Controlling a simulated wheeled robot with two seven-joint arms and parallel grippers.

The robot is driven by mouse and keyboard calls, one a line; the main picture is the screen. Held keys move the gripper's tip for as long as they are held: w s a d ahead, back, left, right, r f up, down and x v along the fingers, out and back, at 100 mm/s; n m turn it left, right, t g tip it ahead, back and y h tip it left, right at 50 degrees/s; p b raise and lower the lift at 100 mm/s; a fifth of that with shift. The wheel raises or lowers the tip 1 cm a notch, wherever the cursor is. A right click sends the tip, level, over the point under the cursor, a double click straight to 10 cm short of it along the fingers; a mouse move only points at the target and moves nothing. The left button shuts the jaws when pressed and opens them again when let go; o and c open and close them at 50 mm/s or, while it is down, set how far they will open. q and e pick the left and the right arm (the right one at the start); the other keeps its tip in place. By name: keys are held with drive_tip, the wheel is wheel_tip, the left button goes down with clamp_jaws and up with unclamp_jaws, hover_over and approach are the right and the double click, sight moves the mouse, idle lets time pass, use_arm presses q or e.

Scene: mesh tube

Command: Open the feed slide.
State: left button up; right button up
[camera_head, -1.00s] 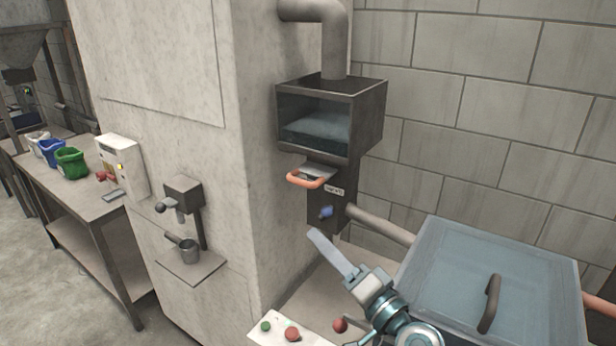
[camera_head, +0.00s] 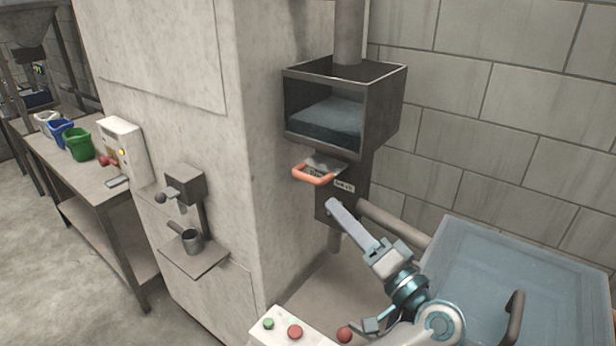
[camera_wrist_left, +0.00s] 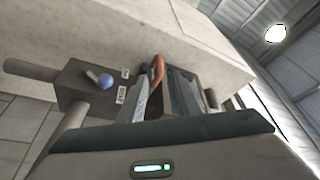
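The feed slide (camera_head: 322,163) is a grey plate with an orange loop handle (camera_head: 312,176), just under the glass-fronted hopper (camera_head: 325,118). My left gripper (camera_head: 335,206) points up toward the handle and appears a little below and to the right of it in the head view. In the left wrist view, the fingers (camera_wrist_left: 168,97) stand apart with nothing gripped. The orange handle (camera_wrist_left: 157,69) shows beyond them, near the gap; whether it touches a finger I cannot tell. My right gripper is not in view.
A blue knob (camera_wrist_left: 105,80) sits on the dark block beside the handle. A pipe (camera_head: 395,222) runs to a clear-lidded tank (camera_head: 500,265) at right. A button panel (camera_head: 280,333) is below.

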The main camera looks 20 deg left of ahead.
sight(307, 179)
use_arm(q)
drive_tip(key=p+x, duration=0.2)
drive_tip(key=x, duration=0.1)
drive_tip(key=p+x, duration=0.2)
drive_tip(key=x, duration=0.1)
drive_tip(key=p+x, duration=0.2)
drive_tip(key=x, duration=0.2)
drive_tip(key=shift+r+p, duration=0.3)
drive_tip(key=shift+f+p+x, duration=0.2)
drive_tip(key=shift+p+x, duration=0.35)
drive_tip(key=shift+x, duration=0.45)
clamp_jaws()
